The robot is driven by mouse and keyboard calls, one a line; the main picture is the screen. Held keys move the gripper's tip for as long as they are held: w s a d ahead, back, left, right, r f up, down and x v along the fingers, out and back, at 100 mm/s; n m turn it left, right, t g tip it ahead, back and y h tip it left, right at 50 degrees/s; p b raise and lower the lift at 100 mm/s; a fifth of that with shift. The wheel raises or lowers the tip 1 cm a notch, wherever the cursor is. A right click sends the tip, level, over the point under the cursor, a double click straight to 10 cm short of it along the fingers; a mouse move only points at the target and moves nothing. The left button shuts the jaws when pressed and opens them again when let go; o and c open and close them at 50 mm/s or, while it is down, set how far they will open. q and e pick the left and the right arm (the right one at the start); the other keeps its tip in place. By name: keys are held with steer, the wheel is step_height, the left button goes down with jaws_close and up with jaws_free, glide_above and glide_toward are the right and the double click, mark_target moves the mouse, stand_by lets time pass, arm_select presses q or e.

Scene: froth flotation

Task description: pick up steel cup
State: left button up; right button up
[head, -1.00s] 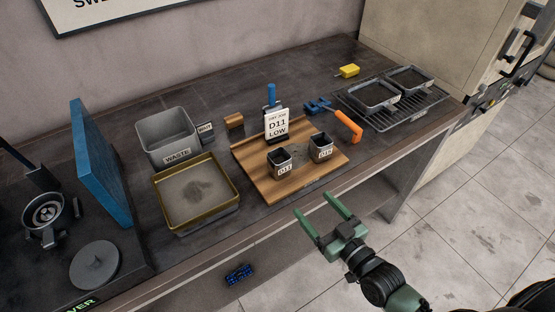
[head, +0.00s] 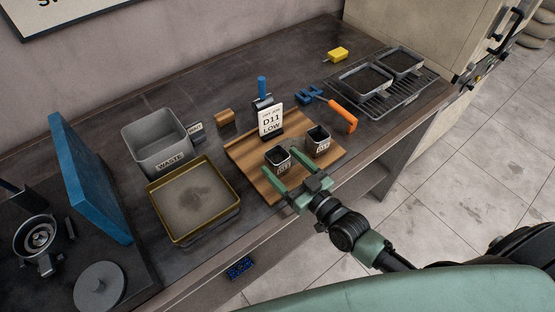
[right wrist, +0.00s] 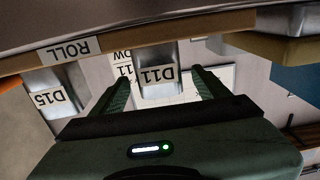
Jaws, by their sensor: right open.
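Two small dark steel cups stand upright on a wooden board. The cup labelled D11 (head: 282,168) is on the left, and the other cup (head: 319,140) is to its right. In the right wrist view, which is upside down, cup D11 (right wrist: 158,88) appears between the fingers and cup D15 (right wrist: 55,98) is at the left. My right gripper (head: 280,161) is open at cup D11, one finger towards each side of it. I cannot tell whether the fingers touch it. The wrist view shows the same gripper (right wrist: 160,80) empty. My left gripper is not in view.
The wooden board (head: 248,158) also bears a D11 LOW card stand (head: 270,118). A brass-rimmed tray (head: 160,213) and a grey waste bin (head: 150,150) stand to the left. An orange-handled tool (head: 342,116) and a rack with pans (head: 428,88) are to the right.

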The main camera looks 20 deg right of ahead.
mark_target(283, 165)
steer(key=x, duration=0.3)
steer(key=shift+f, duration=0.1)
steer(key=shift+s, duration=0.15)
steer(key=c, duration=1.5)
